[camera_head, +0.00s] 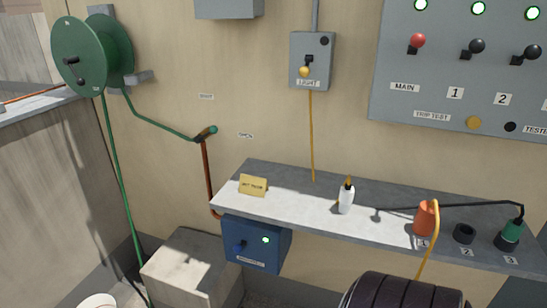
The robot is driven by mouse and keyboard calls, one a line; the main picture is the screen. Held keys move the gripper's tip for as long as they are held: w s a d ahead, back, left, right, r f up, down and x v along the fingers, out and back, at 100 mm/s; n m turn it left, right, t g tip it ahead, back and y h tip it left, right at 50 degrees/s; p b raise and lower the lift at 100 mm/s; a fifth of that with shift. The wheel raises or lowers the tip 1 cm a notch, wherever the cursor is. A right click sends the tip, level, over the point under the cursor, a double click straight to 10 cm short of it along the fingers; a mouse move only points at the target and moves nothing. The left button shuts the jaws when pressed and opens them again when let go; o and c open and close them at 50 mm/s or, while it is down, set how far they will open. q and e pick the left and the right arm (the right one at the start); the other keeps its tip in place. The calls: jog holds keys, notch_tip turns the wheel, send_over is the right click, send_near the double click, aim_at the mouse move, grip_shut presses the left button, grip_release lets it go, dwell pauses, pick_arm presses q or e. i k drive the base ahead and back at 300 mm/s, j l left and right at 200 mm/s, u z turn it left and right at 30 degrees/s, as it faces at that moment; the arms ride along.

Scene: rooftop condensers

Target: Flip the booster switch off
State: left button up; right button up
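A blue box (257,254) hangs under the left part of the grey shelf. It carries a small dark blue lever (239,247) on its left and a lit green lamp (265,240) on its right. A pale label (250,261) sits below them, too small to read, so I cannot tell for sure that this is the booster switch. The lever's exact position is hard to make out. Neither of my grippers shows in the head view.
The shelf (290,205) holds a yellow card (253,185), a white bottle (346,198) and numbered plugs, including an orange one (425,218). A LIGHT switch box (312,62) and grey panel (455,75) are above. A concrete block (185,265) stands below left; a dark ribbed object (405,292) is in front.

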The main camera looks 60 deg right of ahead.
aim_at(237, 248)
jog(key=z, duration=1.45)
